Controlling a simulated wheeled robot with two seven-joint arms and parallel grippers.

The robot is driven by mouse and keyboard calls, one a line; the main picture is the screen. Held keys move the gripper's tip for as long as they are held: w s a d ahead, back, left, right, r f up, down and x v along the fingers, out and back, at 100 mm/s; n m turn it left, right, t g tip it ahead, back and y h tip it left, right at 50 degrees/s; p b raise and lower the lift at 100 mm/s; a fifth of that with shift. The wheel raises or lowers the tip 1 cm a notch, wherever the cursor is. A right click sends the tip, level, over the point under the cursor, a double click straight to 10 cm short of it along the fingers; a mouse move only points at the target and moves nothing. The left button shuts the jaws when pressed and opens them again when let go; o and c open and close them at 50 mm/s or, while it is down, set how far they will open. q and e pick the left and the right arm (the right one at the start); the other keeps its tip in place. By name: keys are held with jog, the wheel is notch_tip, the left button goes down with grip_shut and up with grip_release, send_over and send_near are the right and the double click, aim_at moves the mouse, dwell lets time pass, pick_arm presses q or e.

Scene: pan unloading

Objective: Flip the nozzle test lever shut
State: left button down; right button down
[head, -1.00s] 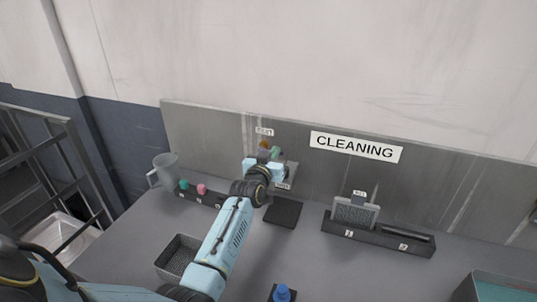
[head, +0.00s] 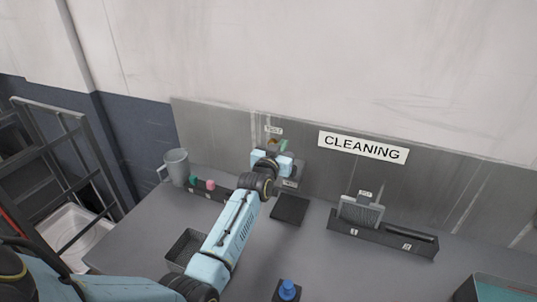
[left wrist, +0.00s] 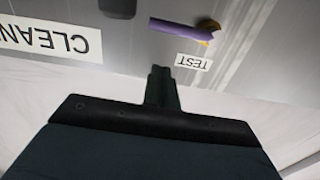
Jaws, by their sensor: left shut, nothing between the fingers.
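The test lever is a purple bar (left wrist: 182,30) in the left wrist view, reaching sideways from a brass-coloured fitting (left wrist: 208,29) on the grey wall panel. In the head view the brass fitting (head: 271,143) shows small beside a green piece (head: 284,145), partly hidden by my wrist; whether that piece is the lever I cannot tell. My left gripper (left wrist: 161,72) is shut and empty, its tips close to the TEST label (left wrist: 193,62) and apart from the purple bar in the picture. In the head view my left gripper (head: 274,153) is at the panel, its fingers mostly hidden. My right gripper is not in view.
A dark square pad (head: 290,209) lies on the grey bench below the gripper. A clear jug (head: 176,167) and a rack with green and pink items (head: 210,186) stand left. A black holder (head: 380,239) stands right, a mesh basket (head: 186,246) and blue-topped item (head: 288,289) in front.

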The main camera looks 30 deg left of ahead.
pick_arm(q)
jog(key=s+d+b, duration=0.1)
jog(key=s, duration=0.9)
jog(key=shift+d+r, duration=0.2)
jog(key=shift+r, duration=0.15)
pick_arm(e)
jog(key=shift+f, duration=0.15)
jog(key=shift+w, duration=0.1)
